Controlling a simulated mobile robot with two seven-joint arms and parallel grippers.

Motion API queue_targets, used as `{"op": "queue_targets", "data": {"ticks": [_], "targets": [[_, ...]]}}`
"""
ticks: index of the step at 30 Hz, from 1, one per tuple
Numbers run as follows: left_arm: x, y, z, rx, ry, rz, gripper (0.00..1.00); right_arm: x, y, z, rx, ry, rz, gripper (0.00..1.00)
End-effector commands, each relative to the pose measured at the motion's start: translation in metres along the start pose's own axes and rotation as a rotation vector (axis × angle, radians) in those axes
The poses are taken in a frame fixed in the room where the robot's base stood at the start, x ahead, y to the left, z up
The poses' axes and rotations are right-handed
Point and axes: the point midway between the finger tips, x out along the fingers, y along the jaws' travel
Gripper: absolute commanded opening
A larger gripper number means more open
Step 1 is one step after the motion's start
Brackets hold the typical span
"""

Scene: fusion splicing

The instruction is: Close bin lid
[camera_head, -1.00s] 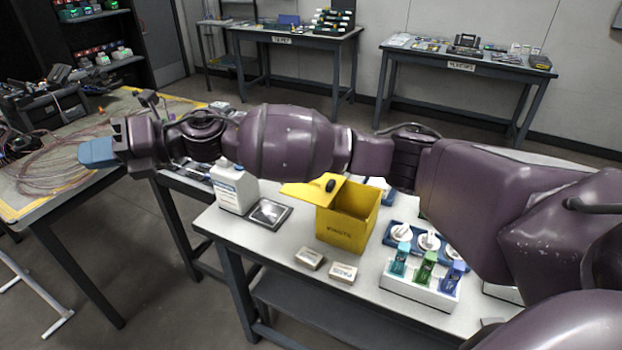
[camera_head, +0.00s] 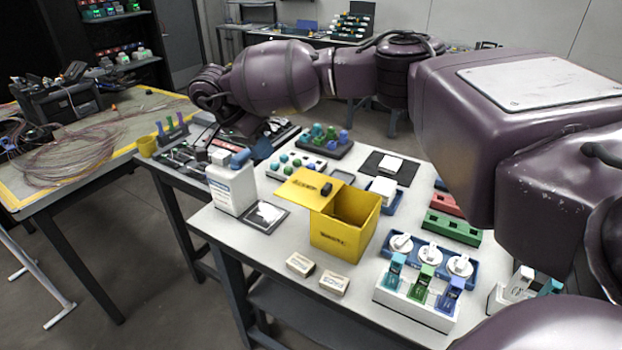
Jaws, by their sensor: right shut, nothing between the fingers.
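The yellow bin (camera_head: 340,240) stands on the white table, its top uncovered. Its yellow lid (camera_head: 297,187) is open and sticks out to the left from the bin's upper rim, with a small black knob (camera_head: 326,189) near the bin end. My right arm reaches in from the right across the back and bends down at the wrist. My left gripper is not in view.
A white bottle (camera_head: 232,190) and a dark square tray (camera_head: 265,217) stand left of the bin. Two small boxes (camera_head: 300,264) lie in front. A white rack of coloured holders (camera_head: 418,300) and a blue tray of white spools (camera_head: 429,254) are to the right.

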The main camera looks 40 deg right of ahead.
Motion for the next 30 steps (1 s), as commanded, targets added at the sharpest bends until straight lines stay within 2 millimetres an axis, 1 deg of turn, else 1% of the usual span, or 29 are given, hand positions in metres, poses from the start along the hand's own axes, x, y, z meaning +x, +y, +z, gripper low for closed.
{"op": "queue_targets", "data": {"ticks": [3,5,8,11,14,27,28,30], "targets": [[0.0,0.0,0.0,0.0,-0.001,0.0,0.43,-0.001,0.011,-0.011,-0.059,0.066,0.069,0.0],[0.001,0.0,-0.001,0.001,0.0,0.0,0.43,-0.001,0.015,-0.012,-0.089,0.077,0.095,0.0],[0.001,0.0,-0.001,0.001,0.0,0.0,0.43,0.001,0.016,-0.013,-0.115,0.076,0.1,0.0],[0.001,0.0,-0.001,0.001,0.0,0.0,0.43,0.009,0.016,-0.013,-0.118,0.075,0.1,0.0],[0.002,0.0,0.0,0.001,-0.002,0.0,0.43,0.022,0.018,-0.014,-0.117,0.075,0.101,0.0],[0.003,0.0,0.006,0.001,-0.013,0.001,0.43,0.099,0.024,-0.019,-0.116,0.073,0.1,0.0],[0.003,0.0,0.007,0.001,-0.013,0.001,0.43,0.103,0.025,-0.02,-0.116,0.073,0.1,0.0],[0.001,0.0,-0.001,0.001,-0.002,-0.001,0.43,0.102,0.038,-0.023,-0.115,0.073,0.095,0.0]]}}
